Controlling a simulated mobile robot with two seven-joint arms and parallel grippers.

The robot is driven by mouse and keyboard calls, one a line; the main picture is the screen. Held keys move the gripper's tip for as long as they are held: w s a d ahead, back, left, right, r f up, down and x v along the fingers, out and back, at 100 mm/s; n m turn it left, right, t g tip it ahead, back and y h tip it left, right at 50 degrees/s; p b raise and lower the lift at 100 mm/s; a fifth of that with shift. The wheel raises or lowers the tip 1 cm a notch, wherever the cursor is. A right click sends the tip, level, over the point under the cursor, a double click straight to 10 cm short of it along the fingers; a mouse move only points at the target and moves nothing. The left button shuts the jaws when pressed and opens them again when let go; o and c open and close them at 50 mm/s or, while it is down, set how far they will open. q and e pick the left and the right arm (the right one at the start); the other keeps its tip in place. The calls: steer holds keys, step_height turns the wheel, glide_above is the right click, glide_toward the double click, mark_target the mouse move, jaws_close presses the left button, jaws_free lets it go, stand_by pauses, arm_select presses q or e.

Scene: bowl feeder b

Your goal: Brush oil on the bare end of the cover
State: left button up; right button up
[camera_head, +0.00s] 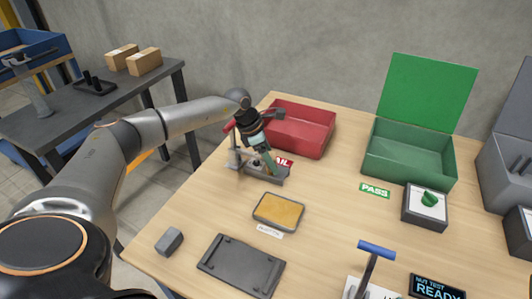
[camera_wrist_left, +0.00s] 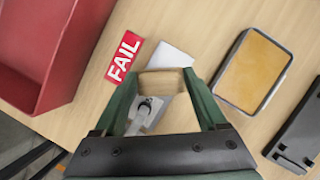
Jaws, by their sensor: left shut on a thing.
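My left gripper (camera_head: 268,165) points down over a grey fixture (camera_head: 275,178) with an upright post and a red lever at the left of the wooden table. In the left wrist view its green fingers (camera_wrist_left: 162,85) are shut on a small tan, wood-coloured piece (camera_wrist_left: 162,80). I cannot tell whether this piece is a brush. A shallow tray with an amber-yellow surface (camera_head: 278,210) lies in front of the fixture. My right gripper is not in view.
A red bin (camera_head: 300,130) and FAIL label (camera_wrist_left: 125,56) are close to the gripper. A green open-lidded box (camera_head: 410,155) stands farther right, near a green-knobbed control box (camera_head: 427,205). A dark plate (camera_head: 241,265), grey block (camera_head: 169,241) and blue-handled tool (camera_head: 376,250) are nearer the front.

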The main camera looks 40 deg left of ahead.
arm_select(q)
steer(key=shift+d+f, duration=0.1)
steer(key=shift+d, duration=0.4)
steer(key=shift+w+d+r+p, duration=0.1)
steer(key=shift+w+d+p, duration=0.15)
steer(key=shift+d, duration=0.35)
steer(key=shift+w+d+r+p, duration=0.15)
steer(key=shift+d+p, duration=0.1)
steer(key=shift+d, duration=0.3)
steer(key=shift+w+d+f+p, duration=0.1)
steer(key=shift+w+d+p, duration=0.15)
steer(key=shift+d, duration=0.35)
steer(key=shift+r, duration=0.1)
step_height(320, 180, up, 6)
steer(key=p, duration=0.5)
step_height(320, 180, up, 3)
steer(key=shift+p, duration=1.25)
steer(key=shift+s+a+f+b, duration=0.1)
steer(key=shift+f+b, duration=2.35)
steer(key=shift+f, duration=1.25)
